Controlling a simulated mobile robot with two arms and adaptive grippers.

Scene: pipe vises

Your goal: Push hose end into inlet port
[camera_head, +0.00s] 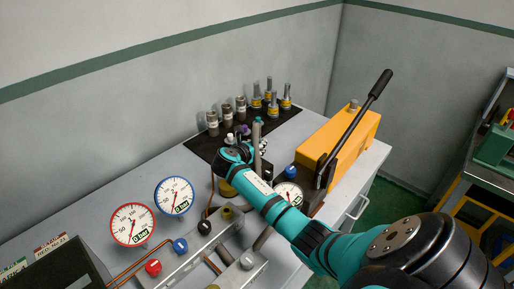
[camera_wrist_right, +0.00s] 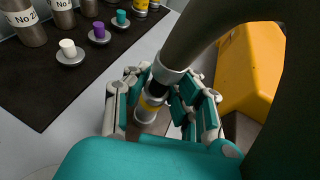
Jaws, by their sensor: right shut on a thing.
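My right gripper (camera_wrist_right: 160,100) is shut around a thick dark grey hose (camera_wrist_right: 205,40) at its lower end. That end has a pale grey collar (camera_wrist_right: 168,73), with a dark band, a yellow band and a metal piece below it between the fingers. I cannot tell whether the metal piece is part of the hose or a port below it. In the head view my right gripper (camera_head: 248,155) is over the bench beside the dark mat, partly hidden by its own wrist. The inlet port cannot be picked out for sure. My left gripper is not in view.
A dark mat (camera_wrist_right: 60,95) holds several metal fittings (camera_head: 241,106) and small coloured plugs (camera_wrist_right: 99,32). A yellow hand pump (camera_head: 345,140) with a long lever stands right. Red (camera_head: 132,224) and blue (camera_head: 174,196) gauges and a valve manifold (camera_head: 190,262) stand front left.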

